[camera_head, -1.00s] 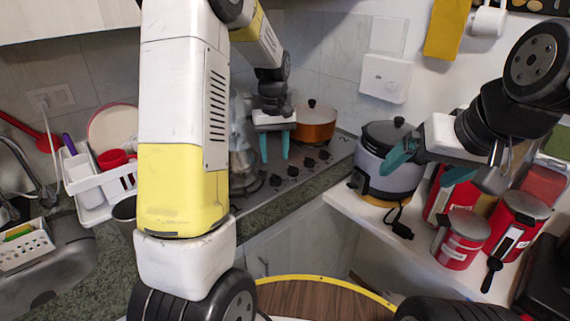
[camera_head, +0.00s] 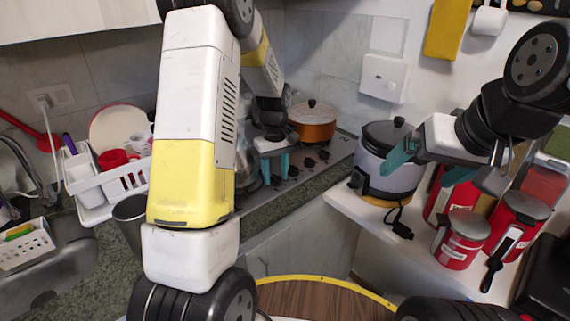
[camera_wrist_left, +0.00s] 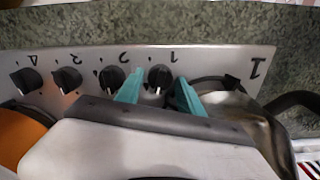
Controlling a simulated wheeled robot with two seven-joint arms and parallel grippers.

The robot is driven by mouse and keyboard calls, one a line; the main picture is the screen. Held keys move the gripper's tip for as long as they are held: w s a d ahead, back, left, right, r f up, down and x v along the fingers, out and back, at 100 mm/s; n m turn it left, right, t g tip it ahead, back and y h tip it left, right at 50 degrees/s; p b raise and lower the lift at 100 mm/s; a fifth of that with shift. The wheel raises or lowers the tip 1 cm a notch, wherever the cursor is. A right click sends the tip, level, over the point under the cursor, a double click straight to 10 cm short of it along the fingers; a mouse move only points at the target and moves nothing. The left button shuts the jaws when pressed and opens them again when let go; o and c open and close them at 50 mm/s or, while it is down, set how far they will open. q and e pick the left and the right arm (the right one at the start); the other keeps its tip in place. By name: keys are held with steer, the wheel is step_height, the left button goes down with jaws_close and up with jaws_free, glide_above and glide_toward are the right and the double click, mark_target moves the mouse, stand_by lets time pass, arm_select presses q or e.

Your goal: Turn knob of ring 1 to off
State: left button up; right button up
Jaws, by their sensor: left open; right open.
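The stove panel shows a row of black knobs in the left wrist view, with upside-down numbers beside them. The knob of ring 1 (camera_wrist_left: 160,76) is the rightmost, with the mark 1 beside it. My left gripper (camera_wrist_left: 160,80) is open, its teal fingers appearing on either side of this knob; I cannot tell whether they touch it. In the head view the left gripper (camera_head: 275,177) hangs over the near-left end of the knob row, which it partly hides. My right gripper (camera_head: 420,172) is open and empty in front of the rice cooker.
Neighbouring knobs, such as knob 2 (camera_wrist_left: 111,77), sit close by. An orange pot (camera_head: 313,123) stands behind the knobs. A metal pot (camera_wrist_left: 238,108) is right of knob 1 in the wrist view. The rice cooker (camera_head: 388,170) and red canisters (camera_head: 466,236) stand on the right shelf.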

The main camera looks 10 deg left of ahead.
mark_target(276, 175)
arm_select(q)
steer(key=shift+c, duration=0.3)
jaws_close()
steer(key=shift+n, duration=1.5)
steer(key=shift+o, duration=0.3)
jaws_free()
step_height(276, 175, up, 7)
steer(key=shift+f, duration=0.1)
steer(key=shift+r, duration=0.5)
